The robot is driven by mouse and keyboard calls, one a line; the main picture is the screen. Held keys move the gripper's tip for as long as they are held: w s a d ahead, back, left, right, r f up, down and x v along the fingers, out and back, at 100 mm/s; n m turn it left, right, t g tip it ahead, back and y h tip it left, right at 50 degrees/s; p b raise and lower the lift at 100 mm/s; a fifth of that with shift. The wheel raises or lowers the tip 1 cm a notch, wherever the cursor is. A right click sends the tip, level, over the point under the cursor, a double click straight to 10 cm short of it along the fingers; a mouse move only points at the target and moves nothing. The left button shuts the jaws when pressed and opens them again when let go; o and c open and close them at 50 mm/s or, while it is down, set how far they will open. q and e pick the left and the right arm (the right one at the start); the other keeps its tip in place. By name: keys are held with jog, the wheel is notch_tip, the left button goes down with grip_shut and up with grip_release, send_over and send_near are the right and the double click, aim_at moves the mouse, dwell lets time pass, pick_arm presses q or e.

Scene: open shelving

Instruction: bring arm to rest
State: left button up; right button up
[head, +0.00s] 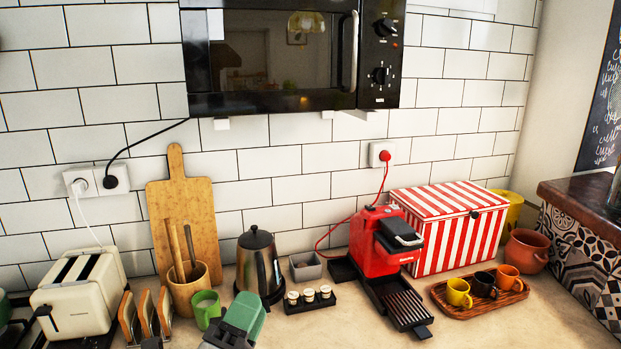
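My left gripper (238,320) shows at the bottom edge, left of centre, as a grey and green shape cut off by the frame. It is over the front of the counter, close to the green mug (207,309). I cannot tell whether its fingers are open or shut, or whether it touches the mug. My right gripper is not in view.
A toaster (78,295), toast rack (146,315), utensil pot (189,287), kettle (259,266) and red coffee machine (376,247) crowd the counter. A mug tray (476,303) lies right. A microwave (290,55) hangs above. The front right counter (540,325) is clear.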

pick_arm(q)
jog(key=s+a+f+n+g+y, duration=0.2)
jog(key=a+f+n+g+y, duration=0.25)
jog(key=f+n, duration=0.35)
jog(key=s+a+f+n+g+y, duration=0.3)
jog(key=a+f+n+y, duration=0.2)
jog(key=f+n, duration=0.25)
jog(key=s+a+f+n+g, duration=0.1)
jog(key=s+f+n+g, duration=0.4)
jog(key=s, duration=0.4)
jog(key=s+a+f+n+g, duration=0.1)
jog(key=s+f+n+g, duration=0.1)
jog(key=s+f+g, duration=0.5)
notch_tip(320, 180, down, 26)
jog(key=s+r, duration=0.1)
jog(key=s, duration=0.1)
jog(key=s+a+f, duration=0.3)
jog(key=s+f, duration=1.2)
jog(key=f, duration=0.2)
jog(key=shift+s+f+g, duration=0.15)
jog(key=shift+f+g, duration=0.25)
jog(key=shift+g, duration=0.05)
